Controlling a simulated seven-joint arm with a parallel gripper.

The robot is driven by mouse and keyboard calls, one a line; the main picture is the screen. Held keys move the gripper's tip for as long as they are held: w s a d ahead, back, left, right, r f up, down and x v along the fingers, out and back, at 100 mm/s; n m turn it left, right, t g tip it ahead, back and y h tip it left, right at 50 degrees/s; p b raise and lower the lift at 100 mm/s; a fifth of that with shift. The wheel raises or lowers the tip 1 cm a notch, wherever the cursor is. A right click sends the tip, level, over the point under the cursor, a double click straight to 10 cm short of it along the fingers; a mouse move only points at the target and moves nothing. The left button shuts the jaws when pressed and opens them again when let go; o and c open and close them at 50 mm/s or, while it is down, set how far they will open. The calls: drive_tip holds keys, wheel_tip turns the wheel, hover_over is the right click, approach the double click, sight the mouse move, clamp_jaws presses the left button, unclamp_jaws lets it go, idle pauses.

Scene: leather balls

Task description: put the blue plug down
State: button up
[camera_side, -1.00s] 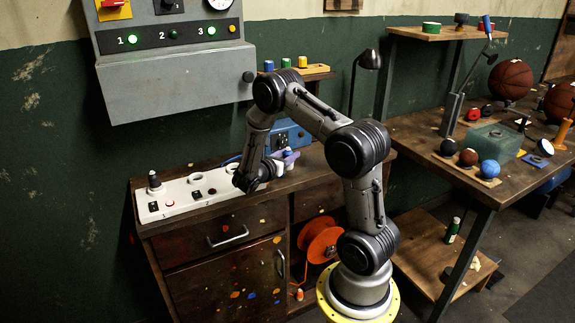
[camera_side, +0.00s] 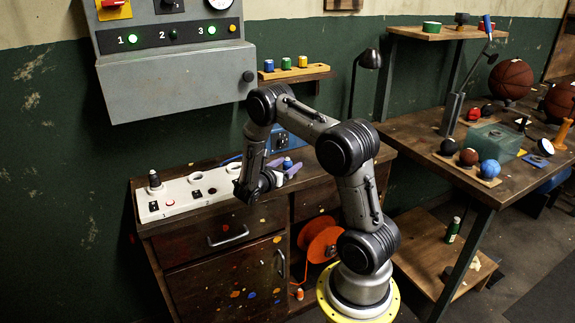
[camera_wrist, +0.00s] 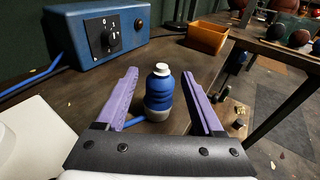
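The blue plug (camera_wrist: 160,88) stands upright on the dark wooden cabinet top (camera_wrist: 185,62), with a pale tip and a grey lower band. A short piece of blue cord shows at its base. My gripper (camera_wrist: 165,85) is open; its two purple fingers stand on either side of the plug with a gap on each side. In the side view the plug (camera_side: 288,162) shows small, beside my gripper's purple fingers (camera_side: 284,168), at the right end of the cabinet top.
A white socket strip (camera_side: 185,192) with a dark plug (camera_side: 154,180) lies to the left. A blue box with a dial (camera_wrist: 105,35) stands behind, and an orange tray (camera_wrist: 207,38) at the back right. The cabinet's right edge is close by.

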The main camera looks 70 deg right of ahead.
drive_tip(key=shift+r, duration=0.2)
drive_tip(key=v, duration=1.2)
drive_tip(key=s+a+r+m+t+y, duration=0.3)
drive_tip(key=s+a+r+m+y, duration=0.1)
drive_tip(key=a, duration=0.5)
drive_tip(key=s+a+r+m+t+y, duration=0.3)
drive_tip(key=s+a+r+m+y, duration=0.2)
drive_tip(key=a, duration=0.4)
drive_tip(key=s+a+r+m+t+y, duration=0.3)
drive_tip(key=a+r+m+y, duration=0.3)
drive_tip(key=a, duration=0.3)
drive_tip(key=shift+s+r+m+y, duration=0.3)
drive_tip(key=shift+s+r+y, duration=0.15)
drive_tip(key=shift+s, duration=0.2)
